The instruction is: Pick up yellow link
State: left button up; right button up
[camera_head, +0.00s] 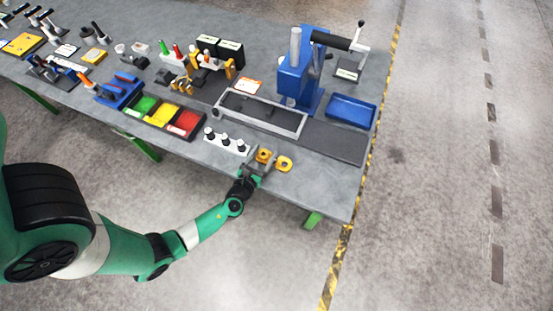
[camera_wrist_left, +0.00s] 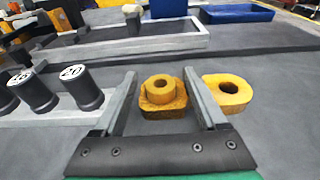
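Two yellow links lie on the grey workbench near its front edge. One yellow link (camera_wrist_left: 162,97), with a raised ring on top, sits between the two fingers of my left gripper (camera_wrist_left: 158,100). The other yellow link (camera_wrist_left: 228,93) lies flat just right of the right finger, outside the gripper. In the head view they show as a left link (camera_head: 264,156) and a right link (camera_head: 285,164). My left gripper (camera_head: 257,160) is open, with gaps visible between its fingers and the link. My right gripper is not in view.
A white block with black knobs (camera_head: 226,142) stands close left of the gripper. Behind are a grey tray (camera_head: 262,124), a dark mat (camera_head: 335,142), a blue press (camera_head: 292,80) and a blue tray (camera_head: 352,110). Coloured bins (camera_head: 163,115) stand further left. The bench's front right corner is clear.

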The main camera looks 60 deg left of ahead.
pick_arm(q)
grip_shut()
jog(key=shift+w+r, duration=0.1)
jog(key=shift+r, duration=0.1)
notch_tip(320, 180, up, 4)
jog(key=p, duration=0.3)
jog(key=a+r+p, duration=0.6)
jog(key=a+r, duration=0.2)
jog(key=a, duration=0.6)
jog(key=shift+r, duration=0.4)
